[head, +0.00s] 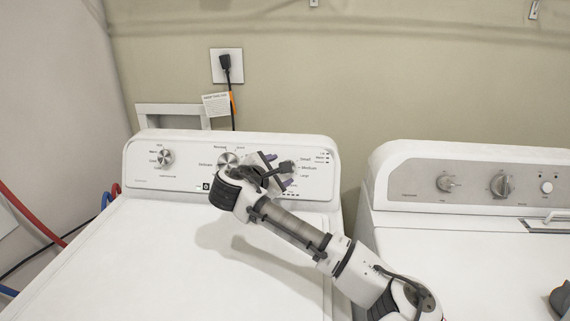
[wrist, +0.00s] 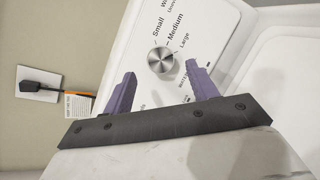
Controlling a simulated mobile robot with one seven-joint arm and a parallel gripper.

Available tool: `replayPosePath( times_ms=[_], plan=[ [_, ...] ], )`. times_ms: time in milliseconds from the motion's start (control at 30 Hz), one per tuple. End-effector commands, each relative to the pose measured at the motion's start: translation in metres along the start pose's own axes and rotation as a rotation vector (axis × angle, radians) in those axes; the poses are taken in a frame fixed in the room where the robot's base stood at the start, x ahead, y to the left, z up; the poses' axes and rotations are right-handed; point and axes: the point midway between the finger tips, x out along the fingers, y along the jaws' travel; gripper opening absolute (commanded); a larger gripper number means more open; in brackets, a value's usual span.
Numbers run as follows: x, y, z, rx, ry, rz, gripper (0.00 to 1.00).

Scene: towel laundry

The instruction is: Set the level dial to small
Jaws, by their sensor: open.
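The level dial (wrist: 160,60) is a round silver knob on the left machine's white control panel. Small, Medium and Large are printed around it. It also shows in the head view (head: 287,168), partly covered by my gripper. I cannot tell for sure which label its pointer faces. My gripper (wrist: 161,69) is open, with its two purple fingers apart and nothing between them. In the wrist view the dial lies just beyond the fingertips, between their lines. In the head view my gripper (head: 272,171) is close in front of the dial; contact cannot be told.
Another knob (head: 228,160) sits left of my gripper, and a third knob (head: 165,157) is at the panel's left. A second machine (head: 475,182) with its own knobs stands to the right. A power cord (head: 226,65) plugs into the wall behind.

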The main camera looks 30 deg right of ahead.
Motion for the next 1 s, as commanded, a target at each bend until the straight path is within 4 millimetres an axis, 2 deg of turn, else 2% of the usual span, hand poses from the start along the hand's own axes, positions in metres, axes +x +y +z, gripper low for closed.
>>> replayPosePath(
  times_ms=[100, 300, 633, 900, 1000],
  plan=[
    [0.019, 0.001, 0.002, 0.000, -0.001, -0.002, 0.58],
    [0.037, 0.001, 0.000, 0.000, 0.000, 0.000, 0.58],
    [0.041, 0.000, 0.000, 0.000, 0.000, 0.001, 0.58],
    [0.040, 0.000, 0.000, 0.000, 0.000, 0.001, 0.23],
    [0.040, 0.000, 0.000, 0.000, 0.000, 0.001, 0.14]
  ],
)
